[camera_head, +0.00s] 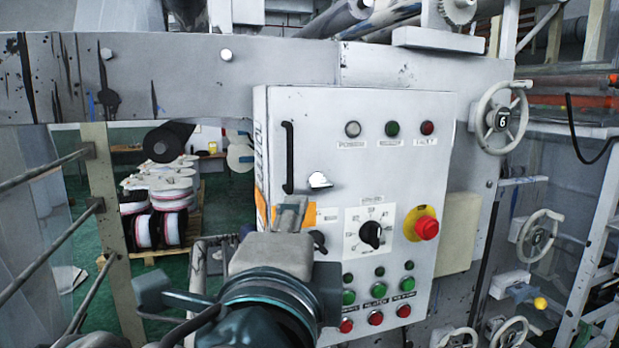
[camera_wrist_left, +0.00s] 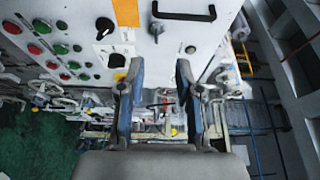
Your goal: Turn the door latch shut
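A grey control cabinet door (camera_head: 335,105) faces me. Beside its black bar handle (camera_head: 289,157) is a small bright silver turn piece (camera_head: 319,181), which looks like the latch. It also shows near the top of the left wrist view (camera_wrist_left: 156,29). I cannot tell how far it is turned. A black knob (camera_head: 318,240) is lower on the door. My left gripper (camera_head: 291,213) is in front of the cabinet's left part, below the silver piece. In the left wrist view the fingers (camera_wrist_left: 157,72) are apart with nothing between them, and the silver piece lies beyond them.
A black selector (camera_head: 371,235), a red emergency button (camera_head: 427,228) and several push buttons (camera_head: 349,297) sit close to my gripper. Handwheels (camera_head: 502,117) stand to the right. Left of the cabinet is an opening with film rolls (camera_head: 161,200) on a pallet.

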